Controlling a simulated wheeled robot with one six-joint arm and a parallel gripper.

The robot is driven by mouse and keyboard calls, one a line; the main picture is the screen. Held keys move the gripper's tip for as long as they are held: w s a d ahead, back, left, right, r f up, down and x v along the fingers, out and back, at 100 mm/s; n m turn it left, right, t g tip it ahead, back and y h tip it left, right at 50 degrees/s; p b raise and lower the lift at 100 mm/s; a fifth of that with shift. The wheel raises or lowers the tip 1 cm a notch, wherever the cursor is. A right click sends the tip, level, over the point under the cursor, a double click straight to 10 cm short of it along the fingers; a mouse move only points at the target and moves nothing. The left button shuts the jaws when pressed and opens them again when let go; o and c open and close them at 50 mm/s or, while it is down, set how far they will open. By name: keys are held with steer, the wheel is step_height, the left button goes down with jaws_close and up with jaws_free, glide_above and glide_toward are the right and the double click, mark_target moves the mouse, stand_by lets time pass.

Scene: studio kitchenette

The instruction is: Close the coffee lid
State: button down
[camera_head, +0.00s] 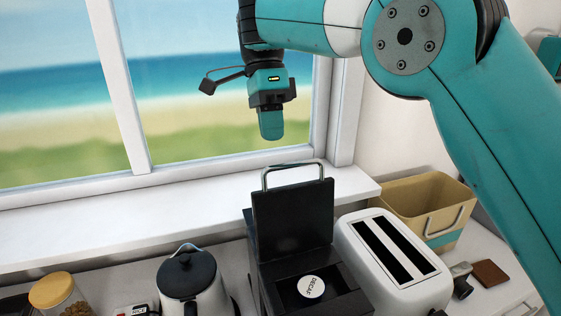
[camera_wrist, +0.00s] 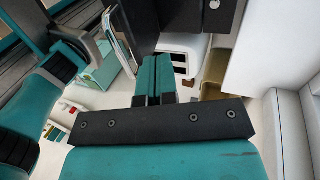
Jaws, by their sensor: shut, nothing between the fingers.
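The black coffee machine (camera_head: 285,268) stands on the counter at the lower middle of the head view. Its black lid (camera_head: 293,222) is open and stands nearly upright, with a metal bar handle (camera_head: 291,166) along its top edge. A round white pod marked DECAF (camera_head: 311,287) lies in the opening in front of the lid. My gripper (camera_head: 271,134) hangs fingers-down a little above the handle, by the window, apart from the lid. Its teal fingers are together and empty, and they also show in the wrist view (camera_wrist: 153,72).
A white toaster (camera_head: 372,270) stands close on the right, also visible in the wrist view (camera_wrist: 187,45). A tan basket (camera_head: 405,195) is behind it. A kettle (camera_head: 195,285) and a lidded jar (camera_head: 60,296) stand left. The window sill (camera_head: 130,228) runs behind.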

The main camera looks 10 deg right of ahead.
steer(key=s, duration=0.1)
steer(key=s+f+b, duration=0.1)
steer(key=s, duration=0.1)
steer(key=s+d+f+b, duration=0.1)
steer(key=shift+s, duration=0.35)
steer(key=shift+s, duration=0.1)
